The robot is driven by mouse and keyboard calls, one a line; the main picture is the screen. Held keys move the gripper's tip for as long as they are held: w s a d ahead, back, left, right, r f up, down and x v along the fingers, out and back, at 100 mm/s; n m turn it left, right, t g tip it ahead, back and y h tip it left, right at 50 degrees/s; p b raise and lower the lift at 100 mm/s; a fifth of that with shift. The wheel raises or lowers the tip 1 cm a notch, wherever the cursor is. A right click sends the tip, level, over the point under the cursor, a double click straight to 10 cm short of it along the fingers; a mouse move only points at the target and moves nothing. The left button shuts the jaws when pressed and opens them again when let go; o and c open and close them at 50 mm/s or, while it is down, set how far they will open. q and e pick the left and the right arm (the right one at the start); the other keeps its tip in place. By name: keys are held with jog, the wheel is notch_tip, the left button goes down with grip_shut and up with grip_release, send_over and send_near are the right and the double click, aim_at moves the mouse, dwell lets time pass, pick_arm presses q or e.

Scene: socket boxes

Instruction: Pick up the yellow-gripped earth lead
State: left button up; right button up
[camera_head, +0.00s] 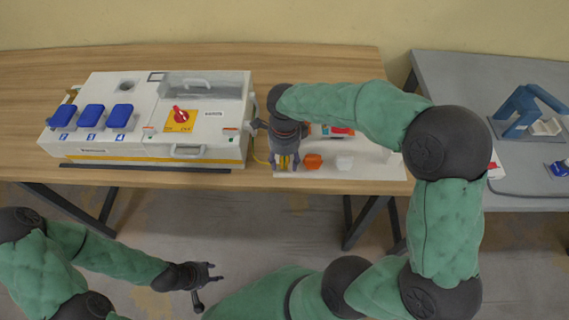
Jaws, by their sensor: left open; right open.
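My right gripper (286,166) points down over the left part of a white board (380,171), just right of the white socket box (160,151). It is open, with a small yellow and green piece (286,160) showing between its fingers; this looks like the grip of the earth lead. I cannot tell whether the fingers touch it. A thin yellow cable (258,158) runs between the box's right side and the gripper, partly hidden. My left gripper (214,272) is open and empty, low in front of the table, away from the box.
An orange piece (313,161) and a white piece (345,163) stand on the board just right of my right gripper. The box carries blue socket covers (91,116) and a red switch (180,114). A grey table (450,80) with a blue frame (525,108) stands right.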

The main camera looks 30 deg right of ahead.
grip_shut()
jog(key=shift+r, duration=0.15)
